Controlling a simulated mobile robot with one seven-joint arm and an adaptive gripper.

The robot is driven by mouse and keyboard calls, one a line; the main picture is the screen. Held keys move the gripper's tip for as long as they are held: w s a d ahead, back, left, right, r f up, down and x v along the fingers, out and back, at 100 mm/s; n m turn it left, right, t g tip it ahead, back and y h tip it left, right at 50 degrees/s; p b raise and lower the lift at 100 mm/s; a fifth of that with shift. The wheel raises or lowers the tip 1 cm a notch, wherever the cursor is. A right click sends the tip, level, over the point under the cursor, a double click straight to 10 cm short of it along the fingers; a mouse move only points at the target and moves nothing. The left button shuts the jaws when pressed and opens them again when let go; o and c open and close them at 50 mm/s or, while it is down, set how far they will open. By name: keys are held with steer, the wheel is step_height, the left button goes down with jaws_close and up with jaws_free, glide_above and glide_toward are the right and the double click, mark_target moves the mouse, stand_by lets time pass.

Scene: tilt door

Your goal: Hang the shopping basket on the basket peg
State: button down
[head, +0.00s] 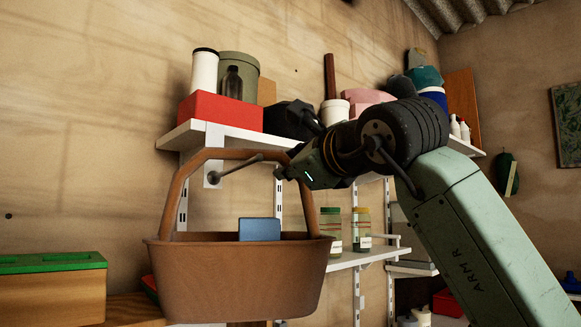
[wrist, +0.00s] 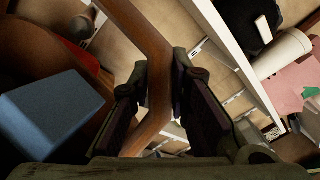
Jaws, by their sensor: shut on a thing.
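The brown shopping basket (head: 240,280) hangs upright in the air, with a blue box (head: 259,229) inside. My gripper (head: 288,172) is shut on the upper right part of its arched handle (head: 176,205). In the wrist view the handle (wrist: 152,75) runs between both fingers, and the blue box (wrist: 48,112) lies at the left. The basket peg (head: 238,166) is a grey rod with a rounded tip on a white plate on the wall. In the head view it shows within the handle's arch, its tip near the underside of the arch top. I cannot tell whether they touch.
An upper shelf (head: 190,134) holds a red box (head: 220,111), canisters and other goods right behind the handle. A lower shelf (head: 350,260) with jars stands behind the basket's right. A wooden box with a green lid (head: 50,263) is at the left. The wall above left is bare.

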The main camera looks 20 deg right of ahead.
steer(key=c, duration=1.7)
jaws_free()
steer(key=shift+o, duration=1.3)
steer(key=shift+f, duration=0.1)
steer(key=shift+s, duration=0.1)
steer(key=s+d, duration=0.1)
steer(key=s, duration=1.1)
steer(key=shift+w+d, duration=0.1)
